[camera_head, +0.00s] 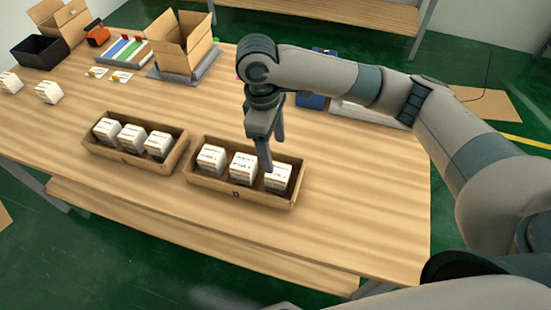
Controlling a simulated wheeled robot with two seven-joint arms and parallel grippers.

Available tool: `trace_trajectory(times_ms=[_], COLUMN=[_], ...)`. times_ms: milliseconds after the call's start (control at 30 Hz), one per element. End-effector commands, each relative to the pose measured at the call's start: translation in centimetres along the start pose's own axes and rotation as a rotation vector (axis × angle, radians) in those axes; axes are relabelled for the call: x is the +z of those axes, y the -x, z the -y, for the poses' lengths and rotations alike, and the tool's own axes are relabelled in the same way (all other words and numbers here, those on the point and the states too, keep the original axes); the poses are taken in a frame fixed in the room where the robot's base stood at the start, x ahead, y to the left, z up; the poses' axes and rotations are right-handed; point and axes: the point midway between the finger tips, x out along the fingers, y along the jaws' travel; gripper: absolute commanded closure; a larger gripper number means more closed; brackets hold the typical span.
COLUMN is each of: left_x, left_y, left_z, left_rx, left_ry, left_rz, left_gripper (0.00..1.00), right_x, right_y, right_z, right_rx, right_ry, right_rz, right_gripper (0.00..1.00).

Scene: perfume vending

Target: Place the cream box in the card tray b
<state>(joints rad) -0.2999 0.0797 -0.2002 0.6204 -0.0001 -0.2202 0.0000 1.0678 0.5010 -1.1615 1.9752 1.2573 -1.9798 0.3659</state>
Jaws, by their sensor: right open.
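Two cardboard trays stand on the table: a left tray (103,153) and a right tray (222,187). Each holds three white boxes in a row. I cannot read the trays' small front marks, so I cannot tell which is tray b. In the right tray are a left box (211,158), a middle box (243,168) and a right box (278,178). My right gripper (274,157) is open and points down at the right box, one finger close to its left top edge. I cannot tell if it touches. My left gripper is out of view.
Two more white boxes (48,92) stand loose at the table's left. The table's right front (370,220) is clear.

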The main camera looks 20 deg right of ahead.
Motion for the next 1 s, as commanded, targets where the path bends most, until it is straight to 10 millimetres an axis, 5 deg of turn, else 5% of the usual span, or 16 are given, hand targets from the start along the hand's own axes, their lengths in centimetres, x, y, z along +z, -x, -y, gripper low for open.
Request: trace_trajectory(times_ms=[233,1000], left_x=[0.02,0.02], left_y=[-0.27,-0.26], left_z=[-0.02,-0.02], left_rx=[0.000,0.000], left_ry=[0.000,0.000], left_rz=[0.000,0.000], left_gripper=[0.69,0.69], right_x=[-0.02,0.01], right_y=[1.41,1.41], right_z=[0.03,0.02], right_rx=[0.000,0.000], right_ry=[0.000,0.000], right_rz=[0.000,0.001], right_gripper=[0.35,0.35])
